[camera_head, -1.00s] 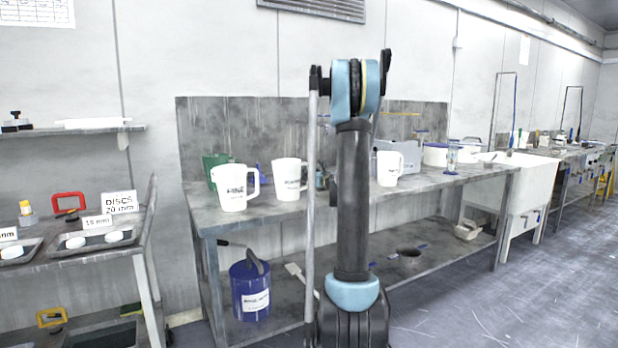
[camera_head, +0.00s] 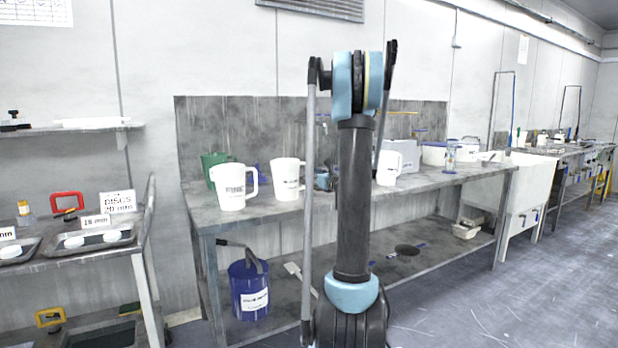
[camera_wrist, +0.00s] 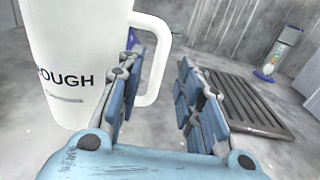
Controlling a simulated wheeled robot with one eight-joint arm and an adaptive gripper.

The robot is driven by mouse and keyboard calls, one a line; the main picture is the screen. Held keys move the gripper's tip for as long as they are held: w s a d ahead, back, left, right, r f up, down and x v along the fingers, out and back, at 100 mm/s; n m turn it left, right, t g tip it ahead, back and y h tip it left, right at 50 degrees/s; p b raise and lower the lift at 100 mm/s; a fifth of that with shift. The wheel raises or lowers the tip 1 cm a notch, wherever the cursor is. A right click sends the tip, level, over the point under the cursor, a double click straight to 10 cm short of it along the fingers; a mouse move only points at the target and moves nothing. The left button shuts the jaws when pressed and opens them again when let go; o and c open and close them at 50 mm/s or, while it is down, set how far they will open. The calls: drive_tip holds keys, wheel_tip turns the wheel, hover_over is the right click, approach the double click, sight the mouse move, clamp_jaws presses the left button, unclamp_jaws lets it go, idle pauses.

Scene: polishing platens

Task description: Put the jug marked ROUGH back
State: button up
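The white jug marked ROUGH (camera_wrist: 75,70) stands upright at the left of the wrist view, its handle (camera_wrist: 155,60) toward my gripper. It appears to be the middle white jug (camera_head: 287,180) on the bench in the head view, though that label is too small to read. My gripper (camera_wrist: 160,100) is open at the handle side. The handle shows behind and between the fingers, and I cannot tell whether they touch it. In the head view, my gripper (camera_head: 323,180) is partly hidden behind my arm, just right of that jug.
A white jug marked FINE (camera_head: 231,187) stands left on the bench (camera_head: 350,205), and another white jug (camera_head: 389,169) stands right. A slatted dark grate (camera_wrist: 245,100) and a clear blue-based tube (camera_wrist: 280,52) are right of my gripper. A blue can (camera_head: 249,288) is on the lower shelf.

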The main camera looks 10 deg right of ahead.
drive_tip(key=v, duration=0.7)
drive_tip(key=s+a+f+n+g, duration=0.45)
drive_tip(key=s+a+n, duration=0.4)
drive_tip(key=s, duration=0.25)
drive_tip(key=s+a+f+n+g, duration=0.3)
drive_tip(key=s+a+n+g, duration=0.2)
drive_tip(key=s+a+n, duration=0.45)
drive_tip(key=s+d+f+n+g+h, duration=0.1)
drive_tip(key=s+d+f+n+h, duration=0.1)
drive_tip(key=s, duration=0.6)
drive_tip(key=s+d+f+n+g+h, duration=0.2)
drive_tip(key=s+d+f+n, duration=0.2)
drive_tip(key=s, duration=0.5)
drive_tip(key=s+d+f+n+g+h, duration=0.2)
drive_tip(key=s+d+f+n, duration=0.1)
drive_tip(key=s+f+n, duration=0.3)
drive_tip(key=s+n, duration=0.2)
drive_tip(key=s, duration=0.1)
drive_tip(key=shift+f, duration=0.15)
drive_tip(key=shift+w+f, duration=0.2)
drive_tip(key=shift+w, duration=0.2)
